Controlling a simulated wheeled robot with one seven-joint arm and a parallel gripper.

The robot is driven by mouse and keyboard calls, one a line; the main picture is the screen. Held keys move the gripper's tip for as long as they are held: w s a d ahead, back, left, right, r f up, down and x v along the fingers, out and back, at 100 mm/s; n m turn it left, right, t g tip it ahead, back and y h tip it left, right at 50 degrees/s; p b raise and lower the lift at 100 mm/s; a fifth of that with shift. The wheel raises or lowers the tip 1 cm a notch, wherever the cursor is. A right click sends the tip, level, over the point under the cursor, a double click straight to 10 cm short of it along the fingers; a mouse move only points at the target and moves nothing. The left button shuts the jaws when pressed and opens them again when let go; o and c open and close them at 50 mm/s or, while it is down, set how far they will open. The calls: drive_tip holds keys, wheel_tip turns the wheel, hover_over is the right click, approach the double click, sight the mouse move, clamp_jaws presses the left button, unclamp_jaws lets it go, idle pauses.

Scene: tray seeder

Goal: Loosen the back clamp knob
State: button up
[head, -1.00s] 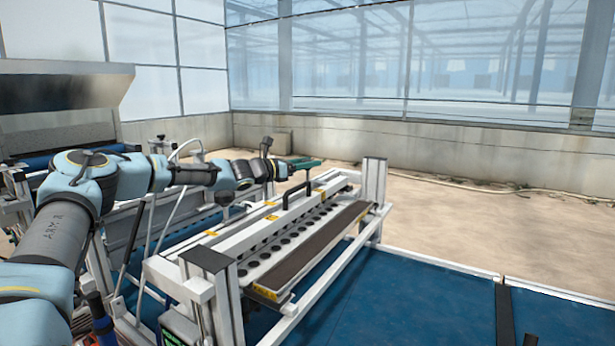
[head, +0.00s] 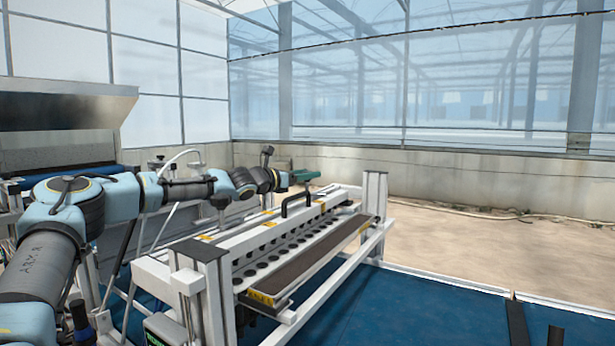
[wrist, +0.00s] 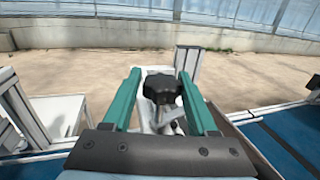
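The black lobed clamp knob (wrist: 162,88) stands in the middle of the wrist view, above a pale metal bracket. My gripper (wrist: 159,76) is open, with one teal finger on each side of the knob. Gaps show between the knob and both fingers, so no grip is visible. In the head view my gripper (head: 305,176) is at the far end of the white tray seeder (head: 211,252), near its far post. I cannot make out the knob in the head view.
A black arched handle (head: 297,203) rises from the seeder close to my gripper. A white upright post (head: 375,195) stands to its right. A dark rail (head: 310,262) runs along the seeder's front. Bare ground and a concrete wall (head: 480,172) lie beyond.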

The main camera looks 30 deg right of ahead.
drive_tip(key=o, duration=0.3)
drive_tip(key=shift+s, duration=0.1)
drive_tip(key=b+v, duration=0.1)
drive_tip(key=v, duration=0.1)
drive_tip(key=b+v, duration=0.1)
drive_tip(key=v, duration=0.1)
drive_tip(key=b+v, duration=0.1)
drive_tip(key=shift+a+f, duration=0.3)
drive_tip(key=shift+a, duration=0.1)
drive_tip(key=shift+s+d+f+b, duration=0.25)
drive_tip(key=shift+s+f+b, duration=0.05)
drive_tip(key=shift+b, duration=0.9)
drive_tip(key=a+b, duration=0.1)
drive_tip(key=b, duration=0.3)
drive_tip(key=shift+a, duration=0.25)
drive_tip(key=shift+s+a+r+b, duration=0.1)
drive_tip(key=shift+a+r+b, duration=0.1)
drive_tip(key=shift+a+b, duration=0.35)
drive_tip(key=shift+s+a+r+b, duration=0.15)
drive_tip(key=shift+a+b, duration=0.25)
drive_tip(key=shift+a, duration=0.3)
drive_tip(key=shift+s+a+r+b, duration=0.1)
drive_tip(key=shift+a+r+b, duration=0.1)
drive_tip(key=shift+a+b, duration=0.35)
